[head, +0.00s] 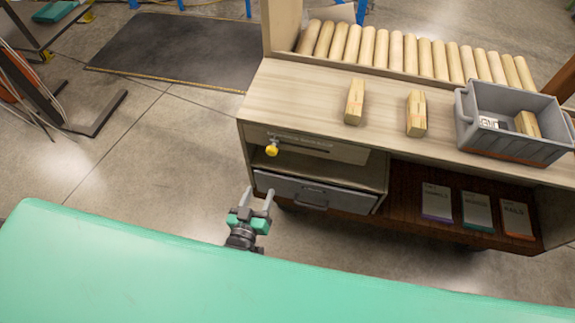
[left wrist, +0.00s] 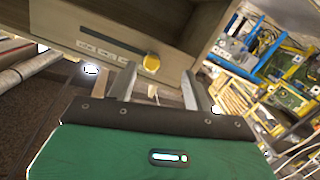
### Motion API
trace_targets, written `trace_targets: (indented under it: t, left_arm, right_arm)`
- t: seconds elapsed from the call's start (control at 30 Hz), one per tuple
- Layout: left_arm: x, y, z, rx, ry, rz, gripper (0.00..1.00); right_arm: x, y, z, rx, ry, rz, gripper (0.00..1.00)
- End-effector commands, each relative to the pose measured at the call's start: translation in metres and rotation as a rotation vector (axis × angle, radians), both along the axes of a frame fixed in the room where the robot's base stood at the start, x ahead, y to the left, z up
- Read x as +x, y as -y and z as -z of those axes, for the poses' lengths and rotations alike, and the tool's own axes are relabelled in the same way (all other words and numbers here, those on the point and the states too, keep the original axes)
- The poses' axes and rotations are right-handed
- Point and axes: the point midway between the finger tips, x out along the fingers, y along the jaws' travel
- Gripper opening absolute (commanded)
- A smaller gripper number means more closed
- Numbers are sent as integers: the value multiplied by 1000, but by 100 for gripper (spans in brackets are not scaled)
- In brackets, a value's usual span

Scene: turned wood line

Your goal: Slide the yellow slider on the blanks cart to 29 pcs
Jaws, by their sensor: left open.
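The yellow slider (head: 271,149) is a small round knob at the left end of a slotted scale panel (head: 320,148) on the front of the blanks cart (head: 300,90). In the left wrist view the yellow slider (left wrist: 152,62) shows just beyond the fingertips, at one end of the dark slot (left wrist: 105,42). The scale's marks are too small to read. My left gripper (head: 259,194) is open and empty, below and slightly left of the slider in the head view, apart from it. It also shows in the left wrist view (left wrist: 158,80). My right gripper is not in view.
Below the panel is a grey drawer (head: 315,193) with a handle. Open floor (head: 150,150) lies left of the cart.

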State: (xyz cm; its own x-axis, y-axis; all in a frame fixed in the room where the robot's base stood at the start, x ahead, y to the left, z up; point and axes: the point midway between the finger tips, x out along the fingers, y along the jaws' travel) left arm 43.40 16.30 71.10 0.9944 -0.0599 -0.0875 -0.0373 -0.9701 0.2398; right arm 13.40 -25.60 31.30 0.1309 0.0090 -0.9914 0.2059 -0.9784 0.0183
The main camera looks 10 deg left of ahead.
Motion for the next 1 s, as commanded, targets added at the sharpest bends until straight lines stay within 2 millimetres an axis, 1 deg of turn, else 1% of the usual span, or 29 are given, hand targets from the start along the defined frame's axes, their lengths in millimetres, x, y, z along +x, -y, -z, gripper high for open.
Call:
trace_targets:
  t: [0.03,0.1,0.2,0.27,0.37,0.8,1.0]
  left_arm:
    - [2,-3,-12,-9,37,-12,52]
    - [4,-5,-26,-16,71,-22,52]
    - [8,-6,-35,-20,91,-27,52]
    - [12,-6,-37,-21,93,-28,52]
    - [23,-6,-37,-20,94,-27,52]
    - [101,-3,-37,-20,92,-28,52]
    - [128,-2,-36,-20,90,-27,52]
  right_arm:
    - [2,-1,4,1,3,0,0]
    - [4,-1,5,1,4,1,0]
    - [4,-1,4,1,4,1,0]
    - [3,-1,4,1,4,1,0]
    - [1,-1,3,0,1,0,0]
    - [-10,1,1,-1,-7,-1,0]
    - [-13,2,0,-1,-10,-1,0]
